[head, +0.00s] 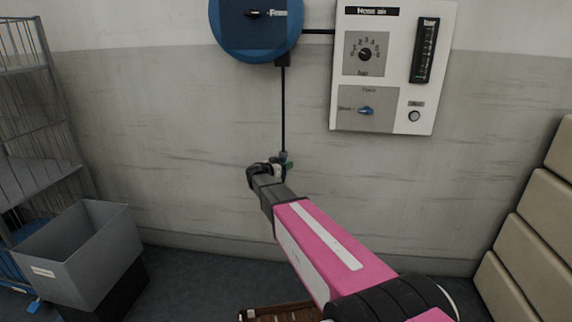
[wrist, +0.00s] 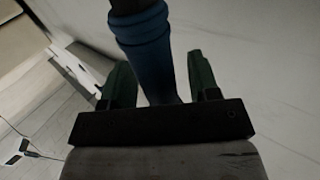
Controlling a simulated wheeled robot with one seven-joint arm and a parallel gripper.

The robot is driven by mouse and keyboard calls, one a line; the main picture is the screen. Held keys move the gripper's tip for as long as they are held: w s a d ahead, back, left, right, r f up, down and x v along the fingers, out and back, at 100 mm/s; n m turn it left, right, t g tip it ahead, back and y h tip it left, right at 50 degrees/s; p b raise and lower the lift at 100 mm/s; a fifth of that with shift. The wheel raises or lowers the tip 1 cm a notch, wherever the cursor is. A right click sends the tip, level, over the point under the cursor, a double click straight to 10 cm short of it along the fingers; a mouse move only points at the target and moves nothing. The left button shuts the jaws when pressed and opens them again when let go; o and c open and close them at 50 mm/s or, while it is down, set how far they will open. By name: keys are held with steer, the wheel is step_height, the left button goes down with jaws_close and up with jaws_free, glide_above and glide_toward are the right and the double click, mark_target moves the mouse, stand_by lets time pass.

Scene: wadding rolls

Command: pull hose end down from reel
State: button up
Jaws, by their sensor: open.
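The blue round hose reel (head: 255,32) is on the wall at the top of the head view. A thin black hose (head: 283,110) hangs straight down from it. The hose end (head: 283,156) is a small bluish fitting, partly hidden by my gripper (head: 283,167). In the wrist view the blue hose end (wrist: 148,50) stands between the two green fingers of my gripper (wrist: 160,85). The fingers are open, with a gap visible on each side of the hose end.
A white "Hose air" panel (head: 391,65) with a dial, gauge and blue lever is on the wall, right of the hose. A grey bin (head: 82,250) and wire rack (head: 35,130) stand at left. Beige stacked pads (head: 540,225) are at right. Wall around the hose is clear.

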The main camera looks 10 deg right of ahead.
steer(key=v, duration=0.9)
steer(key=shift+s+a, duration=0.25)
steer(key=shift+a, duration=0.05)
steer(key=s+d+f+n+g+y, duration=0.2)
steer(key=s+d+f+g+y, duration=0.1)
steer(key=s+d+f, duration=0.3)
steer(key=s+d+f+n+g+y, duration=0.25)
steer(key=s+d+f, duration=0.2)
steer(key=s, duration=0.45)
steer(key=s+a+f+n+g+y, duration=0.1)
steer(key=s+f+n+g+y, duration=0.1)
steer(key=s, duration=0.6)
steer(key=s+a+f+n+g+y, duration=0.1)
steer(key=s+f+n+g+y, duration=0.1)
steer(key=s+n+y, duration=0.3)
steer(key=s+f+y, duration=0.1)
steer(key=s+y, duration=0.1)
steer(key=s, duration=0.1)
steer(key=shift+s+a+f, duration=0.25)
steer(key=shift+a+f, duration=0.1)
steer(key=shift+y, duration=0.25)
stand_by(0.4)
